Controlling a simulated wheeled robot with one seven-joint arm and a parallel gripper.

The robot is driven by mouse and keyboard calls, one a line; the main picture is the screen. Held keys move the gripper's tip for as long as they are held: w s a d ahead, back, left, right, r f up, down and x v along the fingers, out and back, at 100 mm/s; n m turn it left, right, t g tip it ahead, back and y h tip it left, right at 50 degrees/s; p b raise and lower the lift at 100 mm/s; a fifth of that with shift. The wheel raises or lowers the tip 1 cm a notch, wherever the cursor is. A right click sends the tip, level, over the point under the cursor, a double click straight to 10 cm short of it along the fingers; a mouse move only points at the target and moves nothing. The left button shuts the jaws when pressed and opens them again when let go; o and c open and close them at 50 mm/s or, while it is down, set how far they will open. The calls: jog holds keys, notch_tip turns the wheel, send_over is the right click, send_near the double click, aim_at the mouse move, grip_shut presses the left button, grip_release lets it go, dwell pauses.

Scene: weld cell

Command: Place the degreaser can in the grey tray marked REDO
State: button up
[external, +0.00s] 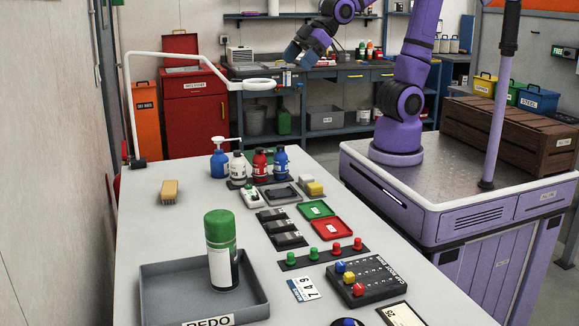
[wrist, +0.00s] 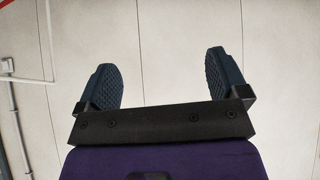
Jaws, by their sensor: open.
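A spray can with a green cap and a white label (external: 222,250), seemingly the degreaser can, stands upright inside the grey tray (external: 165,300). The tray's front wall carries a REDO label and is partly cut off by the bottom of the external view. The can's label text is not readable. My gripper (external: 292,53) is raised high beyond the far end of the table, well apart from the can and tray. In the wrist view my gripper (wrist: 160,75) has its two fingers wide apart with nothing between them, facing a pale wall.
A brush (external: 169,191), a blue pump bottle (external: 219,162) and several small bottles stand farther back on the table. Green and red trays (external: 331,228), knobs and a control box (external: 363,280) lie right of the can. A white lamp arm (external: 185,57) arches over the far left.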

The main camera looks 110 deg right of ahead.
jog(key=s+d+r+m+g, duration=0.1)
jog(key=s+d+m+g, duration=0.1)
jog(key=s, duration=1.5)
jog(key=shift+s+d+r+g+h, duration=0.2)
jog(key=shift+s+d+g+h, duration=0.2)
jog(key=shift+d+g, duration=0.55)
